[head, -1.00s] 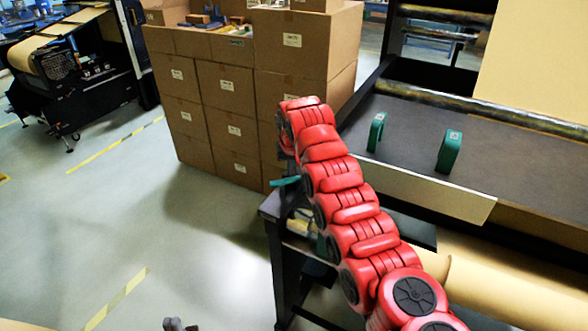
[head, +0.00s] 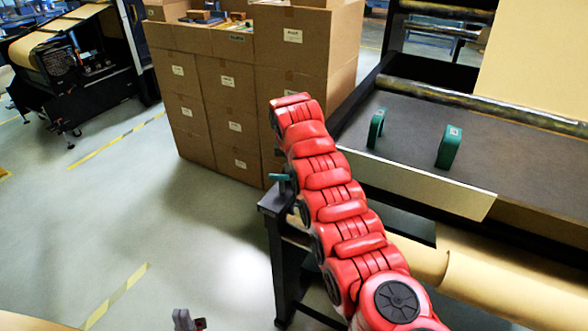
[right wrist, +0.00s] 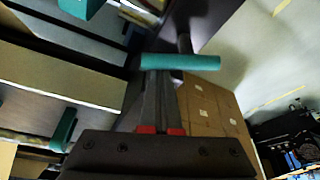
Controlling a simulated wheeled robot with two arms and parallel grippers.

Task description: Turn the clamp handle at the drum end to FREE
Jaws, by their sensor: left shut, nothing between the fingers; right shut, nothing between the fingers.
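The teal clamp handle (head: 279,177) shows in the head view at the dark machine frame's near left corner, partly hidden by my red right arm. In the right wrist view the handle is a teal bar (right wrist: 190,62) lying crosswise at the tips of my right gripper (right wrist: 160,74). The right gripper is shut with nothing between its fingers; I cannot tell whether it touches the bar. The head view hides this gripper behind the arm. My left gripper (head: 188,321) is shut and empty at the bottom edge, far from the handle. No FREE marking is readable.
Two green upright pieces (head: 376,128) (head: 449,148) stand on the machine's dark bed (head: 410,110). A brown paper roll (head: 510,285) lies below it. Stacked cardboard boxes (head: 225,110) stand behind the handle. The floor (head: 130,210) at left is open.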

